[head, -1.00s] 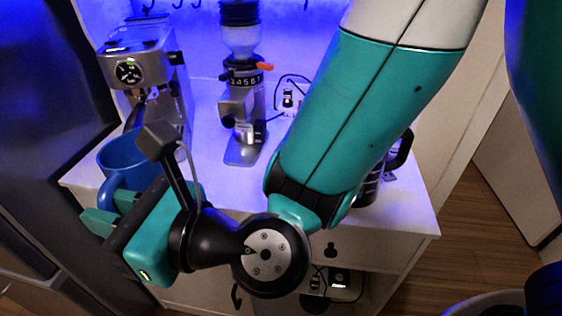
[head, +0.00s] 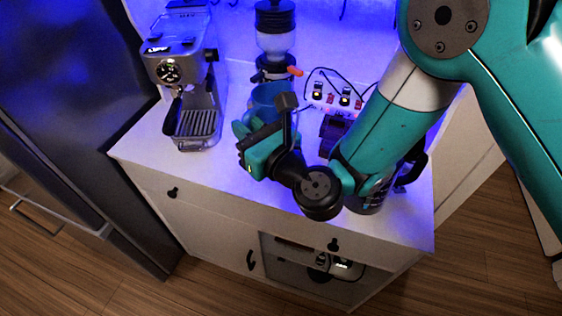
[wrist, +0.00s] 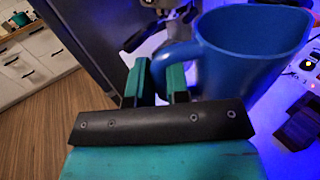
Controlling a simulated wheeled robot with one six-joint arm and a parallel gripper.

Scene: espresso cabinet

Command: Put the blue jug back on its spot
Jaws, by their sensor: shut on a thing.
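The blue jug (head: 267,98) is held above the cabinet top (head: 228,170), in front of the grinder (head: 275,42). In the wrist view the jug (wrist: 250,52) looks roughly upright, with its handle towards my gripper (wrist: 158,82). My gripper (head: 240,135) is shut on the handle, at the left of the jug. In the head view my gripper and wrist hide the lower part of the jug and the grinder's base. I cannot tell how high the jug is above the top.
The espresso machine (head: 182,75) stands at the back left. A dark mug (head: 372,190) stands at the right, partly behind my arm. A power strip (head: 335,95) with plugs lies at the back right. The front left of the top is clear.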

